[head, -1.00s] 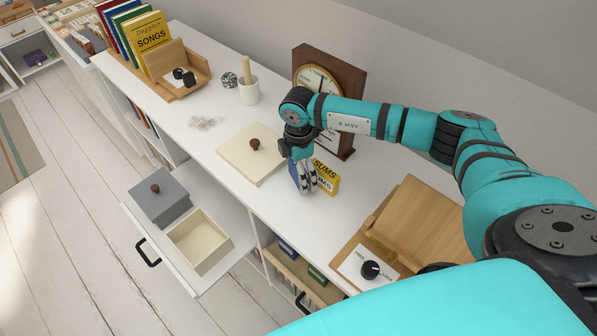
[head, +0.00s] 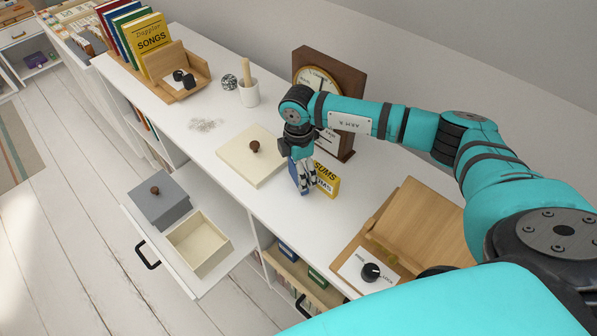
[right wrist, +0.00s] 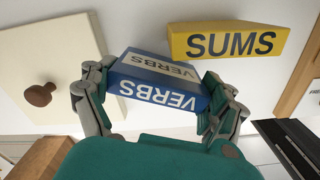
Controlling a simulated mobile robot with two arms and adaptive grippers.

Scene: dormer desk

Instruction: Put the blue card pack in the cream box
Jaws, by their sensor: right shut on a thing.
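The blue card pack (right wrist: 158,85), lettered VERBS, is between the fingers of my right gripper (right wrist: 160,105), which is shut on it. In the head view the right gripper (head: 304,185) is low at the desk top, and the blue pack (head: 293,174) shows beside its fingers, mostly hidden. I cannot tell whether the pack touches the desk. The open cream box (head: 199,244) stands in the pulled-out drawer at lower left and looks empty. A cream lid (head: 245,162) with a brown knob lies on the desk. My left gripper is not in view.
A yellow SUMS pack (head: 327,178) stands right beside the blue pack. A grey lidded box (head: 160,203) is next to the cream box in the drawer (head: 215,268). A wooden clock (head: 345,90) stands behind the gripper, and a wooden stand (head: 420,225) is at right.

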